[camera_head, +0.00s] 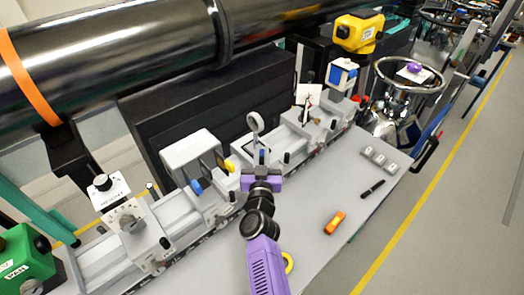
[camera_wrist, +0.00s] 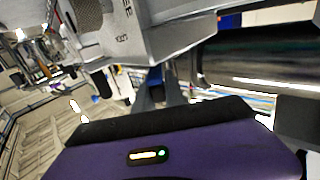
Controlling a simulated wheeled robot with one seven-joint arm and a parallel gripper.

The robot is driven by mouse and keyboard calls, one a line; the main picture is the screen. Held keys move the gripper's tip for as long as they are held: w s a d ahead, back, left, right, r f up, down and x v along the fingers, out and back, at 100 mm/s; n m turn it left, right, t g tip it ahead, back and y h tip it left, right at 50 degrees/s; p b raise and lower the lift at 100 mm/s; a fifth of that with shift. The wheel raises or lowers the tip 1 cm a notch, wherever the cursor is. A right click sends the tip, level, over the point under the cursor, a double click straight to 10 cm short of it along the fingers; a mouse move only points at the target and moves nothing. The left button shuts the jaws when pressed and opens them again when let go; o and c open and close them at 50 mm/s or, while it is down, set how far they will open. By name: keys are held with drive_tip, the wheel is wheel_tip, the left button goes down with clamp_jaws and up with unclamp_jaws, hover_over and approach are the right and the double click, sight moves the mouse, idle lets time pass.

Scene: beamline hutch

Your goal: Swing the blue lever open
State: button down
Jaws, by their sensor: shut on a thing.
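My purple gripper (camera_head: 262,176) is over the rail bench, close to the round lens mount (camera_head: 254,124). A small blue piece (camera_head: 262,157) shows just past its palm. It looks like part of the blue lever, and my gripper is shut on it. The palm hides most of the lever and the fingertips. In the wrist view, the fingers (camera_wrist: 152,88) reach forward beneath a grey housing (camera_wrist: 150,38). The lever's angle cannot be made out. A separate blue knob (camera_head: 196,187) is on the box to the left, with a yellow knob (camera_head: 230,164) nearby.
The grey bench (camera_head: 310,205) carries an orange tool (camera_head: 334,222), a black pen (camera_head: 373,188) and a grey block with buttons (camera_head: 379,158). A large dark pipe (camera_head: 110,60) and a black cabinet (camera_head: 215,105) stand behind.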

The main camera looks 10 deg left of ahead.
drive_tip(key=shift+m+h, duration=1)
drive_tip(key=shift+h, duration=0.6)
drive_tip(key=c, duration=1.4)
unclamp_jaws()
drive_tip(key=shift+d, duration=0.1)
drive_tip(key=shift+d+n+y, duration=0.1)
drive_tip(key=shift+n+y, duration=0.5)
drive_tip(key=shift+y, duration=0.4)
drive_tip(key=shift+f+n+y+b, duration=0.1)
drive_tip(key=shift+n+y+b, duration=0.35)
drive_tip(key=shift+n+y, duration=0.8)
drive_tip(key=shift+g+y, duration=0.3)
drive_tip(key=shift+y, duration=0.25)
